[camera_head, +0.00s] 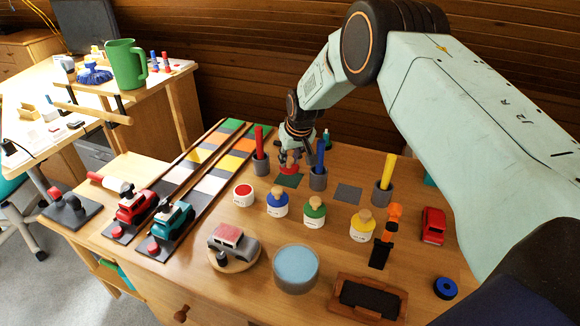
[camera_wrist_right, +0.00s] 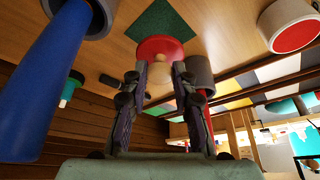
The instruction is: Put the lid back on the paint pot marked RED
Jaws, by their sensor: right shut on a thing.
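The paint pot with red paint (camera_head: 243,194) is white, upright and uncovered on the bench. Its open red top also shows in the right wrist view (camera_wrist_right: 292,36). My right gripper (camera_head: 291,155) is behind and to the right of it, shut on the knob of the red lid (camera_head: 289,169). In the right wrist view the red lid (camera_wrist_right: 160,46) sits at the fingertips (camera_wrist_right: 161,78), near a dark green square (camera_wrist_right: 162,22). Whether the lid touches the square is hard to tell. My left gripper is not in view.
Lidded pots, blue (camera_head: 277,208), green (camera_head: 314,216) and yellow (camera_head: 361,229), stand right of the open pot. Cups with a red brush (camera_head: 260,164), blue brush (camera_head: 318,180) and yellow brush (camera_head: 381,196) stand close around. A toy car (camera_head: 230,243) on a round stand is in front.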

